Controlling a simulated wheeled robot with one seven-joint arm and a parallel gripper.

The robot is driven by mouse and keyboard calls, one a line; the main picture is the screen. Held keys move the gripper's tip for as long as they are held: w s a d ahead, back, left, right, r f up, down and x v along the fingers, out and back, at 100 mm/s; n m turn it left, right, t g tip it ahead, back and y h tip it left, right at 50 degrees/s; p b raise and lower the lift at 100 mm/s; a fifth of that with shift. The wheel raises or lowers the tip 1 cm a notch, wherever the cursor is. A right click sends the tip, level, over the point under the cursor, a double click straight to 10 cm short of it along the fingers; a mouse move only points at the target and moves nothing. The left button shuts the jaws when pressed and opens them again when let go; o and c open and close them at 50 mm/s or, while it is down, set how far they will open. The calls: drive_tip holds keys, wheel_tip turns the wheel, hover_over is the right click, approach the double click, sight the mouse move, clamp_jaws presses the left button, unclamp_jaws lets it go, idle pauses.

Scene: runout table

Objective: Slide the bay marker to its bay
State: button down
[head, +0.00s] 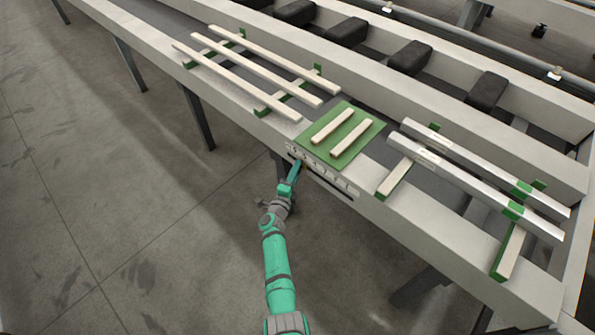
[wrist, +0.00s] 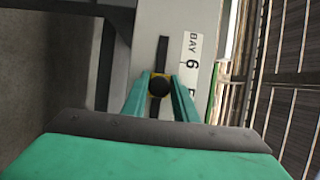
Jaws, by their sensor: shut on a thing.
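The bay marker, a black round knob (wrist: 159,86) with yellow edges, shows in the wrist view on a dark slot (wrist: 162,52) in the grey table front. My gripper (wrist: 160,93) has its two green fingers on either side of the knob, shut on it. A white label (wrist: 191,62) reading "BAY 6" is beside the slot, with part of another character at its lower end. In the head view my gripper (head: 297,166) is at the left end of the label strip (head: 322,170) on the table's front face. The marker is too small to make out there.
A green mat (head: 358,150) with two pale strips lies on the table above the strip. Pale boards (head: 255,65) rest on bearers to the left, and silvery bars (head: 480,175) lie on bearers to the right. Floor (head: 100,200) in front is clear.

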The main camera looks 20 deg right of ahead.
drive_tip(key=shift+s+f, duration=0.15)
drive_tip(key=shift+f, duration=0.1)
drive_tip(key=c, duration=1.6)
unclamp_jaws()
drive_tip(key=shift+o, duration=0.7)
drive_tip(key=shift+s+d+r, duration=0.1)
drive_tip(key=shift+s+d, duration=0.1)
drive_tip(key=shift+a, duration=0.1)
drive_tip(key=v, duration=1)
drive_tip(key=shift+s+a, duration=0.15)
drive_tip(key=shift+s, duration=0.1)
drive_tip(key=shift+s, duration=0.1)
